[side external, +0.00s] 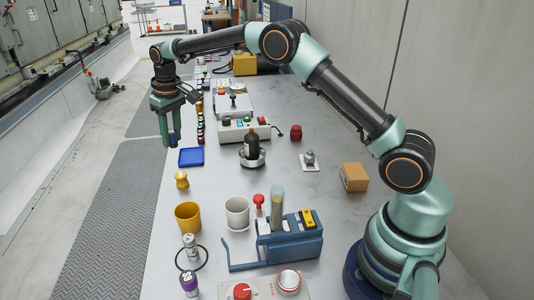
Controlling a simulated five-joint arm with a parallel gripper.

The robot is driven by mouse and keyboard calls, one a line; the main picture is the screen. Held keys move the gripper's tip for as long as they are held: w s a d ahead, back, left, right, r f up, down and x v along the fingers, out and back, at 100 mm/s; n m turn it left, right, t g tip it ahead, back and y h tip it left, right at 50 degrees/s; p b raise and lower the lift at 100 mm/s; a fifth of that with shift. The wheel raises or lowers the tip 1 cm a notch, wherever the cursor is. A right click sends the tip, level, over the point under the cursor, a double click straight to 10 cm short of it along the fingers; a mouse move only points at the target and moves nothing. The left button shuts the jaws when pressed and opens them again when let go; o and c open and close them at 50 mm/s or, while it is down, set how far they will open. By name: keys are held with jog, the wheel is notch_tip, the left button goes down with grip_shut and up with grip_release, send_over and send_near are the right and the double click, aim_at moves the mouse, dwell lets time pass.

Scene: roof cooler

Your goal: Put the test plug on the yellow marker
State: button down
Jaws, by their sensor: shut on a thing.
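My gripper (171,143) points down at the left, above the left edge of the grey table (220,185). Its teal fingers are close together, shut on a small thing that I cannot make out. I cannot identify the test plug for sure in this view. A small yellow knob-shaped piece (181,180) stands on the table below my gripper in the picture, in front of a blue tray (191,157). I cannot tell whether it is the yellow marker. A red knobbed piece (258,201) stands farther right.
A yellow cup (187,218), a white cup (237,213) and a blue fixture (288,243) stand at the front. A dark bottle (251,143) sits mid-table near a control box (243,129). A brown box (354,177) is at right.

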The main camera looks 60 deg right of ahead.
aim_at(179, 174)
notch_tip(179, 174, down, 9)
jog(key=shift+f, duration=0.2)
dwell(0.3)
jog(key=shift+f, duration=0.1)
jog(key=c, duration=0.5)
grip_release()
jog(key=shift+c, duration=0.2)
